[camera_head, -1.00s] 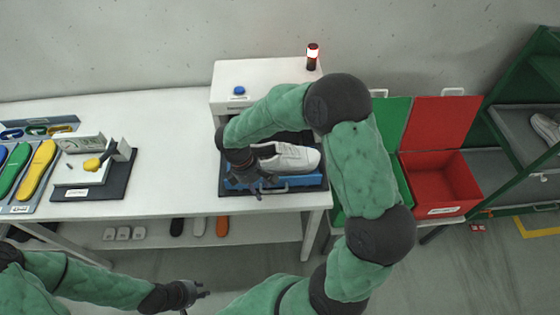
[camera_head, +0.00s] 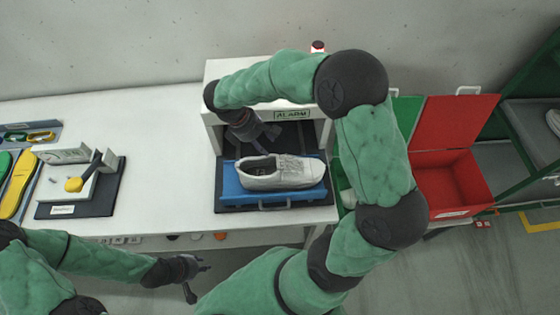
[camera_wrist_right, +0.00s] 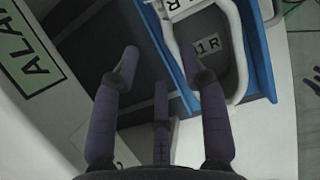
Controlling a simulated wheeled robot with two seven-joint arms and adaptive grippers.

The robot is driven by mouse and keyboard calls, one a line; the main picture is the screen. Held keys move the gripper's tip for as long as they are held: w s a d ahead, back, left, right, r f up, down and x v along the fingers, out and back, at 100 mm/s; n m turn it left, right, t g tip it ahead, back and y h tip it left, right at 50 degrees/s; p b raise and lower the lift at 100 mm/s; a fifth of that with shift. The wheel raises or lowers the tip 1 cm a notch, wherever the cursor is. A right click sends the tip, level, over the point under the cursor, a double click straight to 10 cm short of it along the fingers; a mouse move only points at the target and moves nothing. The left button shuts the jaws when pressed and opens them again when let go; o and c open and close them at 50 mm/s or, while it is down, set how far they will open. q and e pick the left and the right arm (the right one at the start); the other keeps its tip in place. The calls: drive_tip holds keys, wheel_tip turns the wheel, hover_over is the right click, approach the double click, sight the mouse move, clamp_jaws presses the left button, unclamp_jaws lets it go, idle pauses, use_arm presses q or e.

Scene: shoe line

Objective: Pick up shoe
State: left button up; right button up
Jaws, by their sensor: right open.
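A white lace-up shoe (camera_head: 290,174) sits on a blue tray (camera_head: 240,192) in front of the white machine, toe to the right. My right gripper (camera_head: 270,136) is just behind the shoe's heel end, apart from it and empty. In the right wrist view the fingers of the right gripper (camera_wrist_right: 155,62) are spread. There the shoe's white rim (camera_wrist_right: 237,60) curves around a "1R" label, beside the blue tray (camera_wrist_right: 262,60). My left gripper (camera_head: 199,276) hangs low in front of the table with its fingers apart and nothing between them.
A white machine (camera_head: 213,118) with an ALARM sign stands over the tray. Left on the table are a black board (camera_head: 112,195) with a fixture and colored soles (camera_head: 20,185). A red bin (camera_head: 450,185) and green shelving (camera_head: 545,75) stand right.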

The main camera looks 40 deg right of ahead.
sight(278, 157)
drive_tip(key=b+x, duration=0.1)
drive_tip(key=x, duration=0.4)
drive_tip(key=shift+s, duration=0.2)
drive_tip(key=x, duration=0.3)
drive_tip(key=b+x, duration=0.1)
drive_tip(key=x, duration=0.1)
drive_tip(key=shift+d+f, duration=0.15)
drive_tip(key=shift+d, duration=0.2)
clamp_jaws()
